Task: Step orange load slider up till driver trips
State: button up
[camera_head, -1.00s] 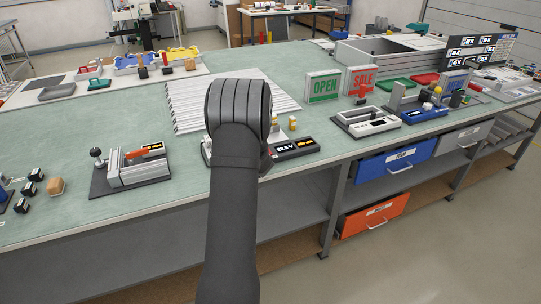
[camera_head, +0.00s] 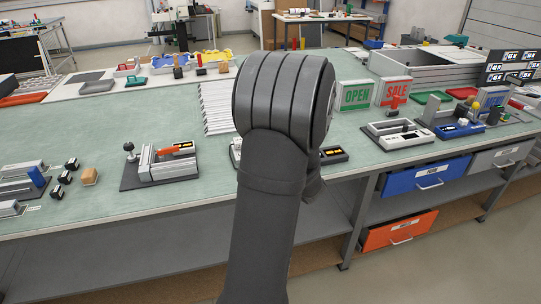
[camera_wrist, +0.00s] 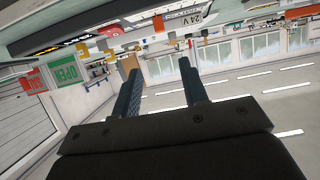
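An orange slider piece (camera_head: 168,151) sits on a grey metal fixture (camera_head: 155,170) with a small black display, at the left middle of the bench in the head view. Another device with a dark display (camera_head: 333,155) is mostly hidden behind my arm. In the wrist view my gripper (camera_wrist: 160,66) has its two fingers spread with nothing between them. The fingers do not touch the slider. In the head view my wrist covers the gripper, to the right of the orange slider's fixture. A label reading 24 V (camera_wrist: 183,18) shows at the top of the wrist view.
A black ball knob (camera_head: 129,147) stands up at the fixture's left. Green OPEN (camera_head: 356,95) and red SALE (camera_head: 395,93) signs stand at the right.

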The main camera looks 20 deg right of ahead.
jog(key=x, duration=1.7)
jog(key=shift+f, duration=0.1)
grip_shut()
